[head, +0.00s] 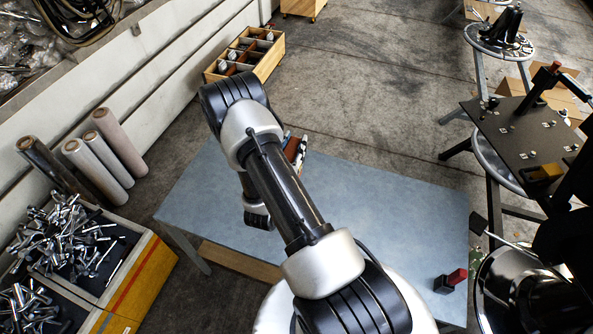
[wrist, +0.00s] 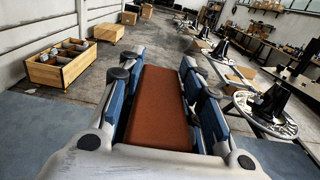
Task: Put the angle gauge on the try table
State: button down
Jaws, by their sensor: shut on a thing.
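My gripper (wrist: 164,78) is shut on a rust-orange block (wrist: 160,110), which lies lengthwise between the blue-padded fingers in the wrist view. I cannot tell for sure whether this block is the angle gauge. In the head view my gripper (head: 296,150) shows only in part behind my arm, over the far edge of the blue-grey table (head: 390,205). The table also shows on both sides of the gripper in the wrist view (wrist: 30,135). I cannot tell which surface is the try table. A small black and red item (head: 450,281) sits at the table's near right corner.
A dark plate with fittings (head: 525,135) stands on a frame at the right. A wooden box with compartments (head: 245,55) is on the floor beyond the table. Rolls (head: 95,160) and trays of metal parts (head: 70,245) are at the left. Most visible tabletop is clear.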

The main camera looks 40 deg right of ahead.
notch_tip(320, 180, down, 10)
jog(key=shift+b, duration=1.1)
jog(key=shift+r, duration=0.1)
jog(key=c, duration=1.2)
grip_release()
jog(key=shift+o, duration=0.4)
